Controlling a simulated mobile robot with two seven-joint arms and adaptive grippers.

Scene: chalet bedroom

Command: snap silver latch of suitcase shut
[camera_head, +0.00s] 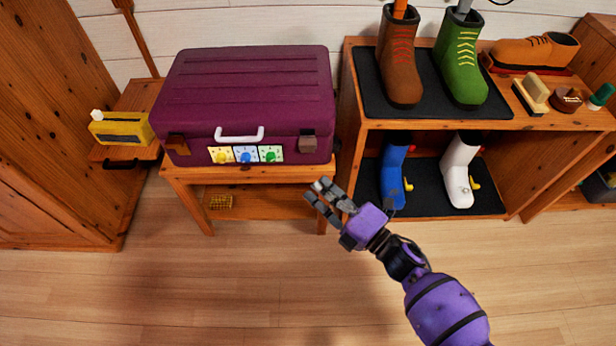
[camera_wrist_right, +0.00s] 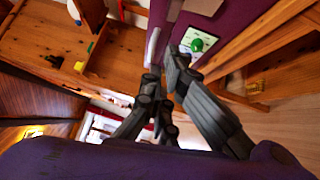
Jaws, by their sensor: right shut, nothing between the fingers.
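The purple suitcase (camera_head: 248,88) lies closed on a low wooden bench. The greyish latch (camera_head: 308,142) is on the right of its front face; I cannot tell how far it is closed. A brown-orange latch (camera_head: 177,145) is at the front left. My right gripper (camera_head: 322,192) is shut and empty, in front of and below the greyish latch, apart from it. In the right wrist view the gripper's fingers (camera_wrist_right: 164,78) show near the suitcase front (camera_wrist_right: 238,18) and the green dial (camera_wrist_right: 198,42). My left gripper is not in view.
The suitcase has a white handle (camera_head: 239,135) and yellow, blue and green dials (camera_head: 246,155). A wooden shoe rack (camera_head: 345,120) with boots stands close on the right. A yellow radio (camera_head: 122,128) is at the left. The floor in front is clear.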

